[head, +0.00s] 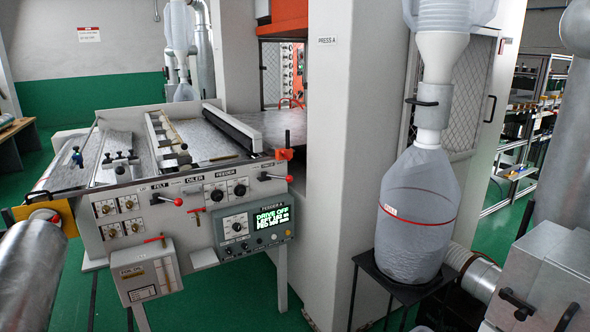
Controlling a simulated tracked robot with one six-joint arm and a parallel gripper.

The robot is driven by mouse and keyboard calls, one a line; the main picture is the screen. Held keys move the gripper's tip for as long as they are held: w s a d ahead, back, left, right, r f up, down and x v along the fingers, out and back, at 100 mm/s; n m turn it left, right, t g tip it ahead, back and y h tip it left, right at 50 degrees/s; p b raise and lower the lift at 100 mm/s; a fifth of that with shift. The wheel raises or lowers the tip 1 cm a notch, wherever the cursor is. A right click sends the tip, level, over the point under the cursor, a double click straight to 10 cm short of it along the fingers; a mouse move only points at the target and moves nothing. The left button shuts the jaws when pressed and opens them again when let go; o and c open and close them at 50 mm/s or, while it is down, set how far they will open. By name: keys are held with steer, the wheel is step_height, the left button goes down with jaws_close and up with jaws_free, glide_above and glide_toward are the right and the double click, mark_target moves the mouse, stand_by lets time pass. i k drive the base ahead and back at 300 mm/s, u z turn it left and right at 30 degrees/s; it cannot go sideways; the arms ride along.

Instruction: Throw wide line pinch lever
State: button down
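The feeder machine (160,222) stands at left with its control front facing me. Several levers show on it. One with a red ball (178,202) is below the FELT label, and another with a red ball (289,179) is at the right end by FEEDER. Small red T-handles (195,211) are on the front. The lettering is too small to tell which lever is the wide line pinch lever. My gripper is not in view.
A grey box (148,270) hangs low on the front. A metal roll (30,275) is at lower left. A white column (345,180) and a bagged hopper (417,210) on a black stand are to the right. Green floor (235,300) shows in front.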

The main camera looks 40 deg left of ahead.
mark_target(264, 175)
steer(key=u, duration=1.7)
steer(key=i, duration=2.85)
steer(key=u, duration=0.05)
